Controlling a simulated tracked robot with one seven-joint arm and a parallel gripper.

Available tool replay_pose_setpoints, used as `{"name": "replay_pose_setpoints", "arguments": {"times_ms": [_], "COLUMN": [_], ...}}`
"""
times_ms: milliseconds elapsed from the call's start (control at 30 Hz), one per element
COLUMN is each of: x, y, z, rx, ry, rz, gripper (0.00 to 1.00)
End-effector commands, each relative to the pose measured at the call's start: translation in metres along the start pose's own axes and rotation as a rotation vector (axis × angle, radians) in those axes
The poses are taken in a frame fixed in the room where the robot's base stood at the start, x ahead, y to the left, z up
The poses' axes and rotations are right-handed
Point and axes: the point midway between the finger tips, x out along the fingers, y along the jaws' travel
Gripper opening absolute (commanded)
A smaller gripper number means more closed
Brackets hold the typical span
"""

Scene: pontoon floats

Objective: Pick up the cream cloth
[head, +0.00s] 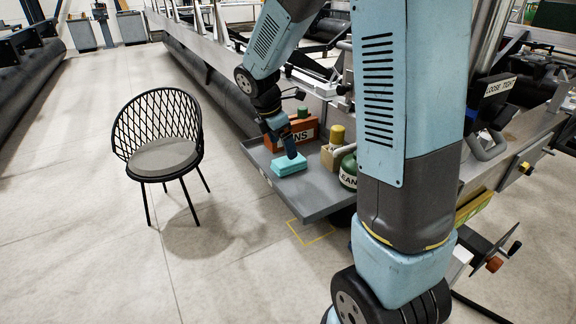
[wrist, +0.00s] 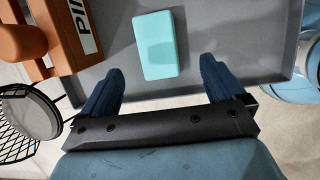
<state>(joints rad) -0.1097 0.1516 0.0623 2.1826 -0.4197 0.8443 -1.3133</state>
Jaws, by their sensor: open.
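I see no cloth of cream colour in either view. A turquoise rectangular block or folded cloth (head: 288,164) lies flat on the grey tray (head: 325,199). It also shows in the wrist view (wrist: 159,42), beyond and between my fingertips. My gripper (head: 290,152) is over the tray at this turquoise item. In the wrist view my gripper (wrist: 161,66) has its two dark blue fingers wide apart, with nothing held between them. Whether the fingertips touch the tray cannot be told.
An orange box (head: 303,132) with a partly hidden label stands behind my gripper; it is at the left in the wrist view (wrist: 22,42). A black chair (head: 160,140) stands left on open floor.

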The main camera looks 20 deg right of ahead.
Motion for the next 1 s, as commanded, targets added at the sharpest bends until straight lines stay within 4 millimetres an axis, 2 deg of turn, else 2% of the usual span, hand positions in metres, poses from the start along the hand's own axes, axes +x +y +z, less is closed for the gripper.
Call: {"name": "replay_pose_setpoints", "arguments": {"times_ms": [100,333,633,1000], "x": [0.013,0.026,0.065,0.071], "y": [0.000,0.001,0.004,0.004], "z": [0.000,0.000,0.001,0.001], "rx": [-0.001,0.000,0.001,0.002], "ry": [0.000,0.000,0.000,0.000], "rz": [-0.002,-0.002,-0.003,0.000], "gripper": [0.96,0.96,0.96,0.94]}}
